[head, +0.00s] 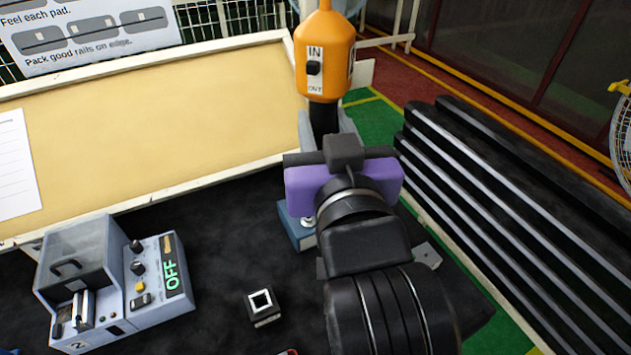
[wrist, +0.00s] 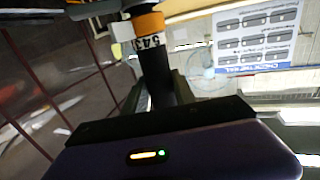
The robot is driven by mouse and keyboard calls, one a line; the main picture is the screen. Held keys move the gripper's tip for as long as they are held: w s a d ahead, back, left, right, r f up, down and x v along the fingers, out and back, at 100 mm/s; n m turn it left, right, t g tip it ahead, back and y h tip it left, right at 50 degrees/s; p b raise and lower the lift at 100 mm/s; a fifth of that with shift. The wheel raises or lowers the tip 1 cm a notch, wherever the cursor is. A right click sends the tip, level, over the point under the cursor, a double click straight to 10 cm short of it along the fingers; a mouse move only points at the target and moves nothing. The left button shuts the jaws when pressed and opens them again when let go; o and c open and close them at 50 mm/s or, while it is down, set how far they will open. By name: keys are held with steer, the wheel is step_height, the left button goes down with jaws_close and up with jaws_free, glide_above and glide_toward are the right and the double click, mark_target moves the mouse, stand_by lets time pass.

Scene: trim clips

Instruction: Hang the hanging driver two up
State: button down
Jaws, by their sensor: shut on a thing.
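The hanging driver (head: 325,60) has an orange body with an IN/OUT switch and a black lower grip. It hangs upright near the top centre of the head view, in front of the tan board's right end. The driver's lower tip is hidden.
A grey machine (head: 160,285) showing OFF stands at the left on the dark table. A small black block with a white square (head: 262,303) lies left of my arm. Long black rails (head: 500,190) are stacked at the right. The dark table between machine and block is clear.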

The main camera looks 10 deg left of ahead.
steer(key=shift+r, duration=0.6)
jaws_free()
stand_by(0.5)
